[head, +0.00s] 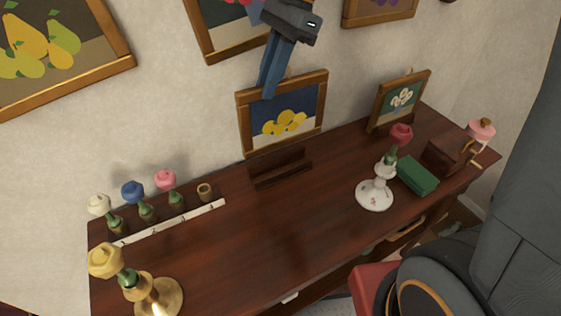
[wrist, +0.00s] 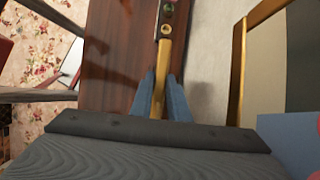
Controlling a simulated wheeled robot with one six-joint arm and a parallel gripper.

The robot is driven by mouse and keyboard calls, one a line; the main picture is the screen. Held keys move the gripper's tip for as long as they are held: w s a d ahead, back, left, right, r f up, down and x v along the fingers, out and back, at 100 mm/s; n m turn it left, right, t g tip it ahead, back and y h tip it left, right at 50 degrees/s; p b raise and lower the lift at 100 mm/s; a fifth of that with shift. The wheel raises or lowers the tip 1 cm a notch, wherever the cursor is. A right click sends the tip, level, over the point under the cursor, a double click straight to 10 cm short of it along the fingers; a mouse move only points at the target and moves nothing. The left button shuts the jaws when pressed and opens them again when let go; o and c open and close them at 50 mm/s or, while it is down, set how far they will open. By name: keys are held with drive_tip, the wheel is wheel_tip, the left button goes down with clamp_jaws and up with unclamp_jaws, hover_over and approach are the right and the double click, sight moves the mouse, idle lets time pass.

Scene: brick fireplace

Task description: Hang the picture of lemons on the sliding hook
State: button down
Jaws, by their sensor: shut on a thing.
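The picture of lemons (head: 304,103) has a wooden frame and yellow lemons on a blue and pale ground. It is upright in front of the wall, just above and behind a dark wooden stand (head: 281,170). I cannot tell whether its lower edge touches the stand or the desk. My gripper (head: 268,90) comes down from above and is shut on the top bar of the frame, left of its middle. In the wrist view the blue fingers (wrist: 159,98) sit on either side of the frame's wooden bar (wrist: 164,58). I cannot make out the sliding hook.
Other framed pictures hang above: pears (head: 38,45) at left and two cut off at the top. A small flower picture (head: 402,100) stands right. The desk (head: 250,240) also holds a rose candlestick (head: 375,194), a gold one (head: 158,297) and a green box (head: 417,176).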

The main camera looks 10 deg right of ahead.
drive_tip(key=p, duration=0.2)
hover_over(271, 141)
drive_tip(key=f, duration=0.7)
drive_tip(key=shift+w+f, duration=0.25)
drive_tip(key=shift+f, duration=0.15)
drive_tip(key=shift+f+p, duration=0.3)
drive_tip(key=shift+f, duration=0.7)
drive_tip(key=c, duration=1.7)
unclamp_jaws()
drive_tip(key=shift+w+f+b, duration=0.1)
drive_tip(key=shift+f+b, duration=0.1)
drive_tip(key=shift+b, duration=0.45)
